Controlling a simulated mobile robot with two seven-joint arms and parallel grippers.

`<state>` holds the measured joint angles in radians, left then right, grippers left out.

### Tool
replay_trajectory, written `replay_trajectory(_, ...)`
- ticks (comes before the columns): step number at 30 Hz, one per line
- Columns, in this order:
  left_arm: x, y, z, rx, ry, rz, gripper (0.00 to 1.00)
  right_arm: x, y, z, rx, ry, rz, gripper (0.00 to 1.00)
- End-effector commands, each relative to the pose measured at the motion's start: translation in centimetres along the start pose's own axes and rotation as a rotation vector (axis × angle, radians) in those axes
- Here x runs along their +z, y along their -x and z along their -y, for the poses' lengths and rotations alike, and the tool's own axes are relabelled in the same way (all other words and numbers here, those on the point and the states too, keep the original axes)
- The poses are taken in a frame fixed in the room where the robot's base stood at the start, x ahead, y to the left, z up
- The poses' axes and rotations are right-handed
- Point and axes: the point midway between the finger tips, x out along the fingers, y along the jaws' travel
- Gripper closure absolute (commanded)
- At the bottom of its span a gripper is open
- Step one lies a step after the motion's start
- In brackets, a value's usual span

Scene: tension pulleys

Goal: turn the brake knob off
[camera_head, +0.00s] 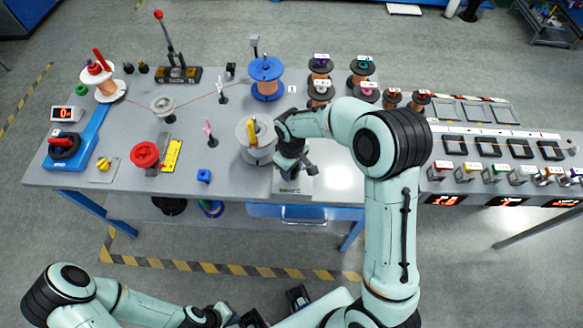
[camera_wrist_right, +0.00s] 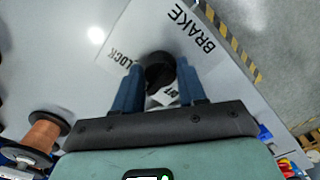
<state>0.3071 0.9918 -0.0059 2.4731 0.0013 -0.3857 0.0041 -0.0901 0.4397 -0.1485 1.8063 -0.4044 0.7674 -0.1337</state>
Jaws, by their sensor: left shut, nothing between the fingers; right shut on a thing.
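The brake knob (camera_wrist_right: 160,70) is a round black knob in the right wrist view. It stands on a white plate (camera_wrist_right: 150,30) printed BRAKE, with other lettering partly hidden by the knob and fingers. My right gripper (camera_wrist_right: 158,88) is shut on the knob, one blue finger on each side. In the head view the right gripper (camera_head: 290,172) points down over the white plate (camera_head: 293,187) at the table's front edge; the knob is hidden there. My left gripper (camera_head: 252,319) is shut and empty at the bottom edge, away from the table.
A grey spool with a yellow handle (camera_head: 252,133) stands just left of my right gripper. A blue spool (camera_head: 266,78) and several dark spools (camera_head: 320,78) stand behind. The floor before the table is clear.

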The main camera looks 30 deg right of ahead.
Motion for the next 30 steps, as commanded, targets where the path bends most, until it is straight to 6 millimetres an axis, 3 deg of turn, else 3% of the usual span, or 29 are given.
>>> replay_trajectory(30,-0.7,1.9,-0.9,0.004,-0.004,-0.011,1.0,-0.2,0.2,0.2,0.0,0.916,-0.005,0.9)
